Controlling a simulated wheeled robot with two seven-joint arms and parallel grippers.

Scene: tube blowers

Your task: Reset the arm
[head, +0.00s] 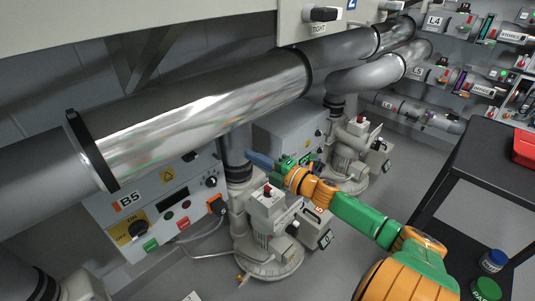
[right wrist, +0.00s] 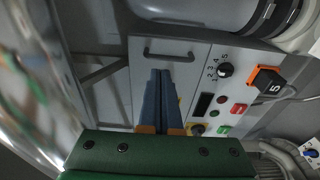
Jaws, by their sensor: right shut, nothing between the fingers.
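My right arm, green and orange, reaches in from the lower right in the head view. Its right gripper (head: 262,160) has blue fingers pointing left, just right of a vertical grey pipe (head: 237,150) in the picture. The fingers look closed together and empty. In the right wrist view the two blue fingers (right wrist: 160,84) lie side by side in front of a grey control box (right wrist: 190,60) with a handle, a knob and coloured buttons. I cannot tell whether they touch it. My left gripper is not in view.
A large silver pipe (head: 210,105) crosses above. Control box B5 (head: 158,203) is on the left. Blower units (head: 268,238) stand below and right of the gripper. A black cart (head: 490,150) with a red item (head: 524,148) is at the right. Grey floor lies between.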

